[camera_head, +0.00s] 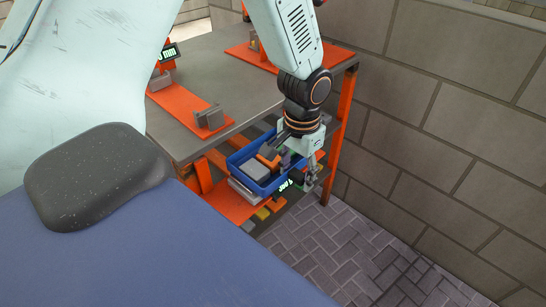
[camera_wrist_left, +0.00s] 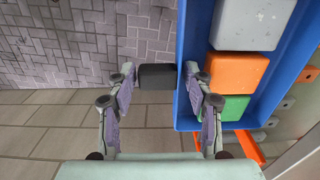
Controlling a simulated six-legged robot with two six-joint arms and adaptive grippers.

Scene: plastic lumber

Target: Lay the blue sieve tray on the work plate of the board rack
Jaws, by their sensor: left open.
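The blue sieve tray (camera_head: 236,161) sits on the lower level of the orange-framed board rack (camera_head: 343,118), holding grey, orange and other blocks. In the left wrist view the tray (camera_wrist_left: 188,60) fills the right side, with grey, orange and green blocks inside. My left gripper (camera_head: 302,176) is open at the tray's right end. The rack's grey top plate (camera_head: 232,78) is above the tray. My right gripper is not in view.
Orange strips with small grey fixtures (camera_head: 210,117) lie on the top plate, with bare grey surface between them. A block wall (camera_head: 440,110) runs close on the right. Brick paving (camera_head: 335,245) below the rack is clear.

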